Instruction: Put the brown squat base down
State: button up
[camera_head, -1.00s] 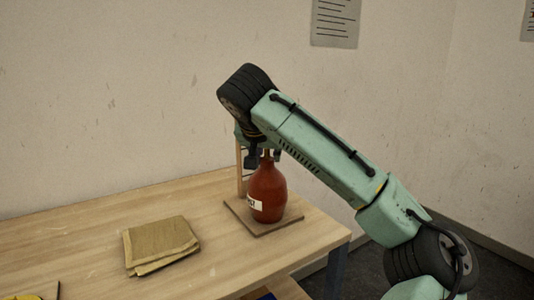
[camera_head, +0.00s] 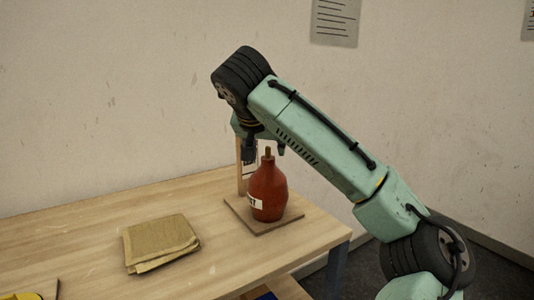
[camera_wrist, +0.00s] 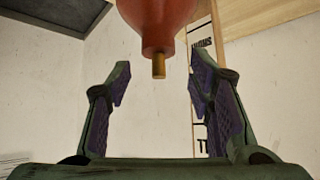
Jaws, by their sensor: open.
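The brown squat base (camera_head: 267,190) is a reddish-brown, bottle-shaped body with a white label and a short thin stem on top. It stands upright on a flat square wooden board (camera_head: 241,215) on the table. My gripper (camera_head: 265,150) is open just above it, fingers pointing down and apart from it. In the wrist view the base (camera_wrist: 158,20) shows at the top edge, its stem pointing down between the spread fingers of my gripper (camera_wrist: 158,85). Nothing is held.
A wooden upright (camera_head: 241,165) with a lettered panel rises at the board's back left, close to my gripper. A folded tan cloth (camera_head: 160,243) lies on the table (camera_head: 100,215) to the left. A yellow item (camera_head: 25,297) shows at the bottom left.

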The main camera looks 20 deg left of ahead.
jog(key=a+b+v, duration=0.1)
jog(key=v, duration=0.8)
jog(key=shift+d, duration=0.55)
